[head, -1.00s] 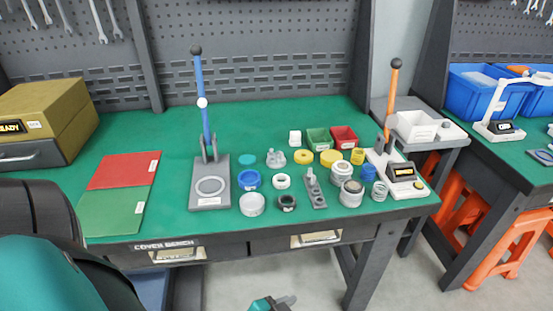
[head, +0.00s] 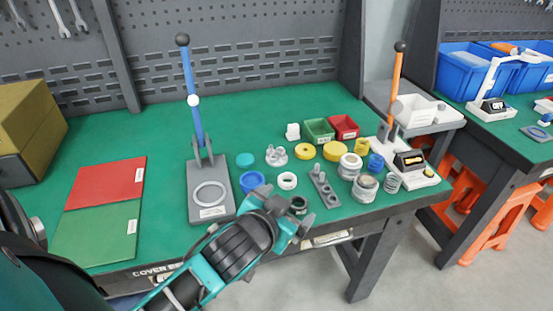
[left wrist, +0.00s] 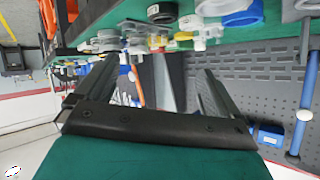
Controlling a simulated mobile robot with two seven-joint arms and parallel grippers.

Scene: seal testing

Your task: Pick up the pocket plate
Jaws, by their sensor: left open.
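The pocket plate appears to be the narrow grey plate (head: 323,188) with a row of round pockets and a small upright post at its far end. It lies flat on the green bench, among rings and caps. My left gripper (head: 290,208), teal and dark grey, is above the bench's front edge, left of and nearer than the plate, apart from it. In the left wrist view its two fingers (left wrist: 157,72) are spread with nothing between them. I cannot pick out the plate for sure in that view. My right gripper is not in view.
Left of the plate are a white ring (head: 287,181), a blue ring (head: 252,181) and a blue-handled press (head: 210,190). Right of it stand grey-white jars (head: 364,188) and an orange-handled device (head: 410,160). A dark ring (head: 299,205) sits close to my left gripper.

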